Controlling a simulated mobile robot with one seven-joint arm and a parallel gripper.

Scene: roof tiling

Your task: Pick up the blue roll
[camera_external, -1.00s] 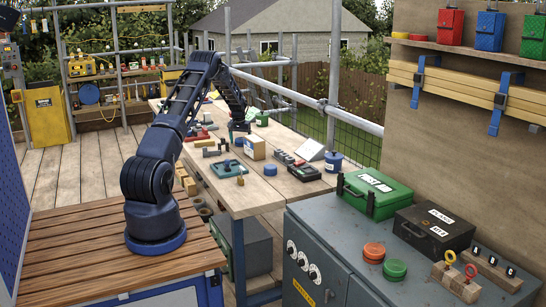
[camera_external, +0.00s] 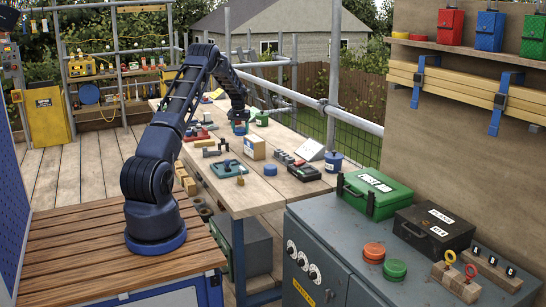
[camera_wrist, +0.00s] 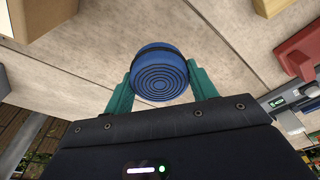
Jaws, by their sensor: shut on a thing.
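My gripper (camera_wrist: 152,88) is shut on a blue roll (camera_wrist: 160,72), with a green finger on each side of it in the wrist view. The roll's ringed round end faces the camera. In the external view my gripper (camera_external: 239,117) is over the far part of the wooden workbench (camera_external: 258,196), and the blue roll (camera_external: 239,129) shows small beneath it. I cannot tell how high the roll is above the bench. Another blue round piece (camera_external: 270,170) lies on the bench closer to the camera.
A cardboard box (camera_external: 255,147) stands just nearer than my gripper. A green can (camera_external: 261,118) is close on the right. Red tools (camera_external: 199,133) lie to the left, and a blue canister (camera_external: 333,161) stands at the right edge. A metal rail (camera_external: 290,92) runs behind.

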